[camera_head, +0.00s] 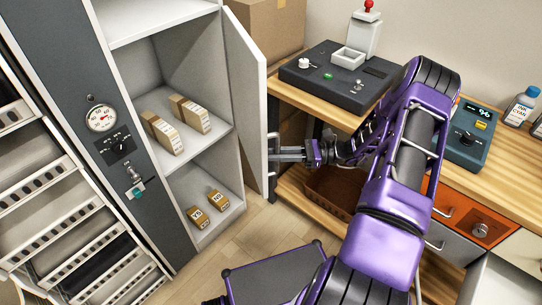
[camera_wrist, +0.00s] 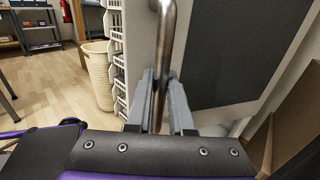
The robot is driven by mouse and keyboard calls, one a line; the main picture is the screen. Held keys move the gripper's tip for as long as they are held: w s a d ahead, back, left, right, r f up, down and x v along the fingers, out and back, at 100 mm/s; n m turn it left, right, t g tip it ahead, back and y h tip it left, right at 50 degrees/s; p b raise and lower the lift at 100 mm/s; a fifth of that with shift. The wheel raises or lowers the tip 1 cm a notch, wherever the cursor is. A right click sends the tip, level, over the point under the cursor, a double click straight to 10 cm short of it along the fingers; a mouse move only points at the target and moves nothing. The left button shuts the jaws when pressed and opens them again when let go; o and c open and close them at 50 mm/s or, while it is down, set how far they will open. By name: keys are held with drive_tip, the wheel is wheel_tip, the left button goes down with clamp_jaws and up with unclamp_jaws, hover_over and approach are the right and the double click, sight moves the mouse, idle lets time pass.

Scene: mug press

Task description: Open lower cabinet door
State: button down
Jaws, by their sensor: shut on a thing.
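The tall cabinet's white door (camera_head: 247,85) stands wide open on the right side of the cabinet in the head view. Its face with a dark grey panel (camera_wrist: 228,55) shows in the wrist view. A metal bar handle (camera_wrist: 166,35) runs upright along the door. My gripper (camera_head: 274,154) reaches the door's right side from the purple arm. In the wrist view my gripper (camera_wrist: 160,80) is shut with its two fingers on either side of the handle. In the head view the handle is mostly hidden by the door's edge and the fingers.
Small boxes (camera_head: 190,113) stand on the open cabinet's shelves. A wooden workbench (camera_head: 315,98) with a dark press base (camera_head: 340,75) is close to the right of the door. A cardboard box (camera_head: 268,30) is behind the door. Some floor (camera_head: 262,222) is bare below the door.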

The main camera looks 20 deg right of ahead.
drive_tip(key=shift+d, duration=0.7)
drive_tip(key=shift+w, duration=0.1)
drive_tip(key=c, duration=0.8)
unclamp_jaws()
wheel_tip(320, 180, up, 10)
drive_tip(key=p, duration=0.1)
drive_tip(key=shift+p, duration=0.4)
